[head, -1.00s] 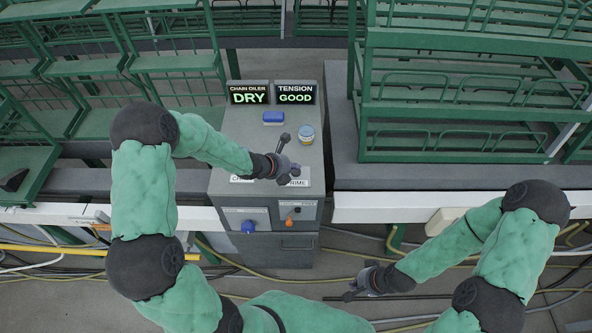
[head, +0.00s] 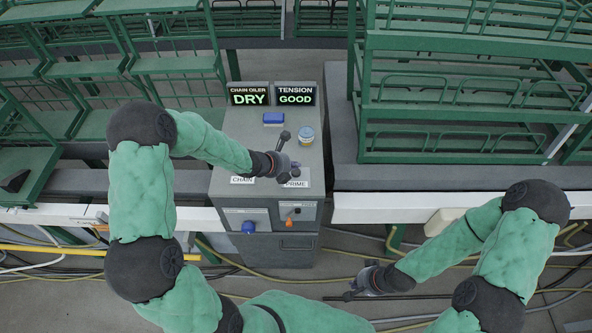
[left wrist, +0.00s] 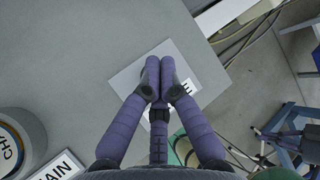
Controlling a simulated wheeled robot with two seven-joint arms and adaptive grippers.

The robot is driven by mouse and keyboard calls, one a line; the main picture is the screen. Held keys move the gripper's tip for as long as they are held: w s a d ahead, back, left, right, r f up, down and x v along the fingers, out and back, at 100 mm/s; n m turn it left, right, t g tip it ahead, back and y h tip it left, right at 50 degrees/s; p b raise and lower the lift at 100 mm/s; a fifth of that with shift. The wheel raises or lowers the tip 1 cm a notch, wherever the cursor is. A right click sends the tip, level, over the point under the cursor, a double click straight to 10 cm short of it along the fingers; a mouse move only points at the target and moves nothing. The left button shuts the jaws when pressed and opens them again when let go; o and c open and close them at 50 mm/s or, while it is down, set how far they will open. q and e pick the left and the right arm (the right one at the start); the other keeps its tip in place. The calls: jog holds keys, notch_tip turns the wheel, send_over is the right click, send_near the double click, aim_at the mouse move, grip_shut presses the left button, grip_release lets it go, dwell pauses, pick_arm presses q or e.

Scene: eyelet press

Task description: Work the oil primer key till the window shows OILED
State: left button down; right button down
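The chain oiler window (head: 249,94) reads DRY in green on top of the grey cabinet (head: 235,150). My left gripper (head: 293,164) is over the cabinet top, by the white PRIME plate (head: 301,183). In the left wrist view its purple fingertips (left wrist: 159,72) are together over the PRIME plate (left wrist: 126,80), and nothing shows between them. The primer key cannot be made out; the fingers may hide it. My right gripper (head: 352,289) is low and away from the cabinet, to the right; its finger state is unclear.
A second window (head: 295,94) reads TENSION GOOD. A blue block (head: 273,118) and a round tin (head: 306,134) stand on the cabinet top. Blue (head: 248,227) and orange (head: 290,222) knobs are on its front. Green racks stand behind; cables cross the floor.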

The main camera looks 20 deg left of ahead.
aim_at(294, 172)
pick_arm(q)
jog(key=shift+r+p, duration=1.8)
jog(key=shift+r, duration=0.75)
